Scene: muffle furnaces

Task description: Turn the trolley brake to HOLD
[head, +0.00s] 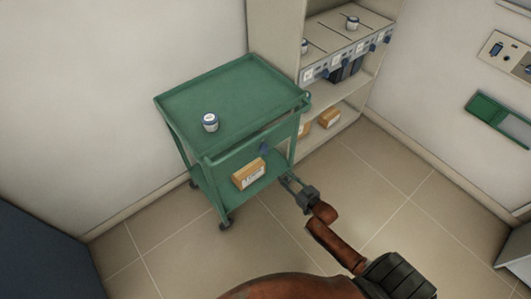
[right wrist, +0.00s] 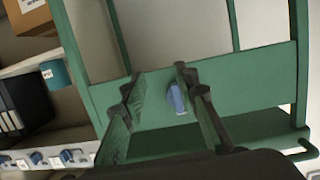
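The green trolley (head: 235,85) stands against the wall. A small blue lever (head: 264,149), apparently the brake, sits on its front panel. In the right wrist view the blue lever (right wrist: 176,98) shows on the green panel (right wrist: 155,113), close to the right-hand finger. No HOLD marking is readable. My right gripper (head: 289,180) is in front of the trolley, to the lower right of the lever. In the right wrist view its fingers (right wrist: 159,78) are apart with nothing between them; it appears not to touch the lever. My left gripper is not in view.
A white jar (head: 210,122) stands on the trolley's top and a cardboard box (head: 248,174) on its lower shelf. A shelf unit (head: 347,107) with jars, switches and boxes stands to the right. The tiled floor (head: 400,205) at the right is clear.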

